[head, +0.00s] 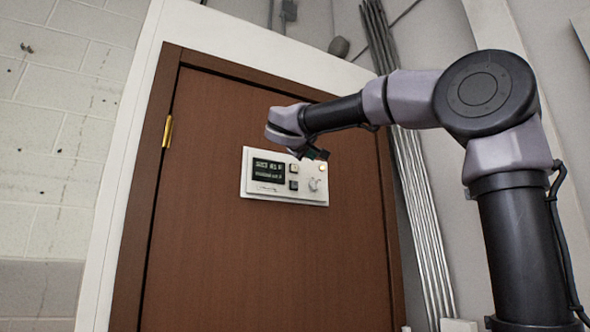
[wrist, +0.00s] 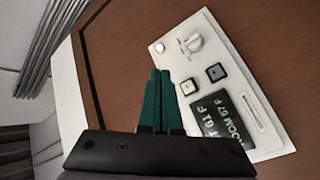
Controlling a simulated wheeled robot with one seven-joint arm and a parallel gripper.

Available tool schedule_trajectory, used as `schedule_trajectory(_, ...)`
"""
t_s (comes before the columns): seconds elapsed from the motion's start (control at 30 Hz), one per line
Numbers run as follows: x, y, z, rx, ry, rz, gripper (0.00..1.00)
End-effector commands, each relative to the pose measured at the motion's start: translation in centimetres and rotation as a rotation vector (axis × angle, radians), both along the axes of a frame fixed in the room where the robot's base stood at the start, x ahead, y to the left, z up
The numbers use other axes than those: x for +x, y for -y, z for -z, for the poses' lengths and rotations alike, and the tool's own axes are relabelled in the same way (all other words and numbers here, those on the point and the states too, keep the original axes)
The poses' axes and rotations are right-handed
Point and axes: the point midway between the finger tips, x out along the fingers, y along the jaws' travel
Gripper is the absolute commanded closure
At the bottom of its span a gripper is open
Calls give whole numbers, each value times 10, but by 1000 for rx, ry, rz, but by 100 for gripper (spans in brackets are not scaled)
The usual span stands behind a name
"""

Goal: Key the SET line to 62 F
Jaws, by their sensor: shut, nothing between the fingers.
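A white control panel (head: 285,200) is mounted on a brown door. Its dark display (head: 267,169) is small in the head view; in the wrist view the display (wrist: 222,118) stands sideways, with a partly hidden line ending "T 61 F" and a line "ROOM 57 F". Two square buttons sit beside it: an upper one (head: 294,168), also in the wrist view (wrist: 188,87), and a lower one (head: 294,185), also in the wrist view (wrist: 217,73). My gripper (head: 320,154) is shut and empty; its green fingers (wrist: 160,73) appear just left of the upper button in the wrist view. Contact is unclear.
A pale knob (head: 314,184) sits right of the buttons, also in the wrist view (wrist: 194,43). A small round lamp (head: 323,167) glows above it. The brown door (head: 215,230) is flat around the panel. Grey conduits (head: 425,220) run down the wall at right.

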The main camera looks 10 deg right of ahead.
Motion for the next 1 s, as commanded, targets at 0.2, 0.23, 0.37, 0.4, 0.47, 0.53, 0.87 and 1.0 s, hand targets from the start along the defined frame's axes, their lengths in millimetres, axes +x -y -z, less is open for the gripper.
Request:
schedule_trajectory(0.2,-4,1,1,-1,-1,1,100)
schedule_trajectory(0.23,-4,1,1,-1,-1,1,100)
schedule_trajectory(0.37,-2,1,1,-1,-2,0,100)
schedule_trajectory(0.4,0,0,1,-1,-2,0,100)
schedule_trajectory(0.47,5,-1,1,-2,-3,0,100)
schedule_trajectory(0.53,12,-4,1,-2,-3,0,100)
schedule_trajectory(0.87,56,-18,1,-2,-2,1,100)
schedule_trajectory(1.0,70,-23,1,-2,-2,1,100)
